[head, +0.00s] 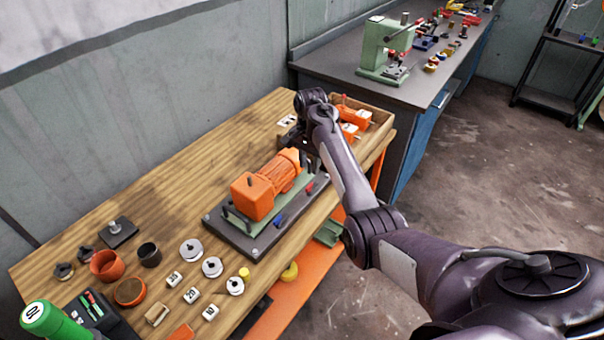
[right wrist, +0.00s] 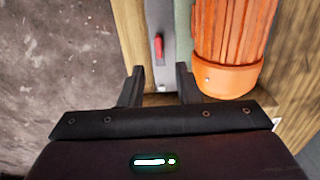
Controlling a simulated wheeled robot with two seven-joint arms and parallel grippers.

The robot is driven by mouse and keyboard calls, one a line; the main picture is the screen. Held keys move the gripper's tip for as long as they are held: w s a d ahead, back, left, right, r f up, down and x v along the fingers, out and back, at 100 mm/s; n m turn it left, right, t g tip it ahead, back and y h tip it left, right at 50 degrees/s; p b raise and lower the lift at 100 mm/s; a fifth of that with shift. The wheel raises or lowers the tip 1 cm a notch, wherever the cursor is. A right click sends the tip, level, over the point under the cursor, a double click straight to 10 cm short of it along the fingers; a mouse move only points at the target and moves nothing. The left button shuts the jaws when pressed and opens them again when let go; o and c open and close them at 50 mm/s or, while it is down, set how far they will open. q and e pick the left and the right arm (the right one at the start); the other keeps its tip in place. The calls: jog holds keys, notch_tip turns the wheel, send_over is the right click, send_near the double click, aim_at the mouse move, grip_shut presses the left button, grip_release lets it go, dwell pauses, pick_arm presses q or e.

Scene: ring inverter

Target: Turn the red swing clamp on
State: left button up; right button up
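The red swing clamp (head: 309,187) is a small red lever on the dark base plate (head: 262,238), on the near side of the orange motor (head: 253,196). In the right wrist view the red lever (right wrist: 158,47) lies on the grey plate, ahead of my right gripper (right wrist: 160,82) and roughly in line with the gap between its fingers. The right gripper is open and empty, apart from the lever. In the head view, my right arm reaches over the far end of the motor and partly hides it. My left gripper is not in view.
A blue clamp (head: 278,221) sits on the same plate. Rings, cups and numbered blocks lie on the wooden table (head: 150,195) at the left. A wooden box (head: 376,112) with orange parts stands behind my arm. A green press (head: 383,50) stands on the grey bench.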

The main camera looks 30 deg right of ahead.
aim_at(309, 185)
jog(key=shift+f, duration=0.25)
jog(key=shift+s+f+p, duration=0.2)
jog(key=shift+f+p, duration=0.1)
jog(key=shift+f, duration=0.75)
notch_tip(309, 185, down, 4)
jog(key=shift+r, duration=0.1)
jog(key=shift+f, duration=0.6)
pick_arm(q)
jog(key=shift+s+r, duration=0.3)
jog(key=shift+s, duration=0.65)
pick_arm(e)
grip_shut()
